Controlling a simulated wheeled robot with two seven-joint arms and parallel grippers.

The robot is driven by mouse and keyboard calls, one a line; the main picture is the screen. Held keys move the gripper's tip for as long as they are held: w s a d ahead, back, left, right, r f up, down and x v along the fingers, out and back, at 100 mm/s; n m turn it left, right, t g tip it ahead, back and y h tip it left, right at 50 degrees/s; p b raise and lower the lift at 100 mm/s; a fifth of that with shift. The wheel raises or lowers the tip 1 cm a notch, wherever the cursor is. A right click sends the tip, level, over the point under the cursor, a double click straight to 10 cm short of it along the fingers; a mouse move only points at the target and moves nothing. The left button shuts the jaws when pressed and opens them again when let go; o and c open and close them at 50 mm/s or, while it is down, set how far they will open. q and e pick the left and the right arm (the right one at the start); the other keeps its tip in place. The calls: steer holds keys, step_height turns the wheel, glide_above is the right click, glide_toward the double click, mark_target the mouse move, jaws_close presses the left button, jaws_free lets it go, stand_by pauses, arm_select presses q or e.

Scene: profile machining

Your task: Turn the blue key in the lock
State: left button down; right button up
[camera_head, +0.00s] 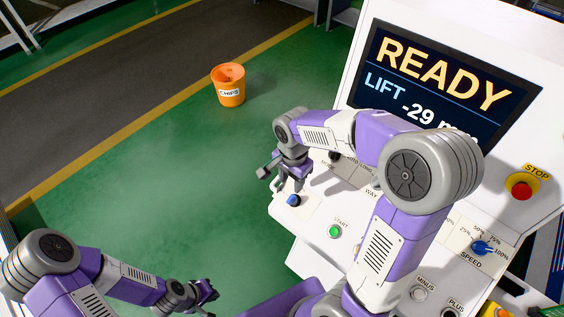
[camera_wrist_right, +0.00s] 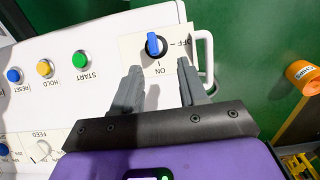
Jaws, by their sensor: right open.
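The blue key (camera_wrist_right: 154,44) sits in a round dark lock on a white plate marked ON and OFF (camera_wrist_right: 128,48). Its blue grip runs nearly up and down in the right wrist view, roughly in line with the I mark. In the head view the blue key (camera_head: 294,200) is at the panel's left edge, just below my right gripper (camera_head: 282,178). In the right wrist view my right gripper (camera_wrist_right: 160,66) has its two fingers apart, with nothing between them and the key just beyond their tips. My left gripper (camera_head: 207,292) is low in the head view, away from the panel; its jaws are unclear.
A green START button (camera_wrist_right: 82,60), yellow HOLD button (camera_wrist_right: 45,68) and blue RESET button (camera_wrist_right: 14,75) line the panel. A white handle (camera_wrist_right: 205,62) stands beside the lock plate. The screen (camera_head: 440,80) reads READY. An orange chips bin (camera_head: 230,92) stands on the open green floor.

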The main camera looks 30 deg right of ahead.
mark_target(292, 196)
steer(key=shift+s+f, duration=0.25)
steer(key=shift+f, duration=0.1)
steer(key=f, duration=0.6)
steer(key=shift+s+f, duration=0.25)
jaws_close()
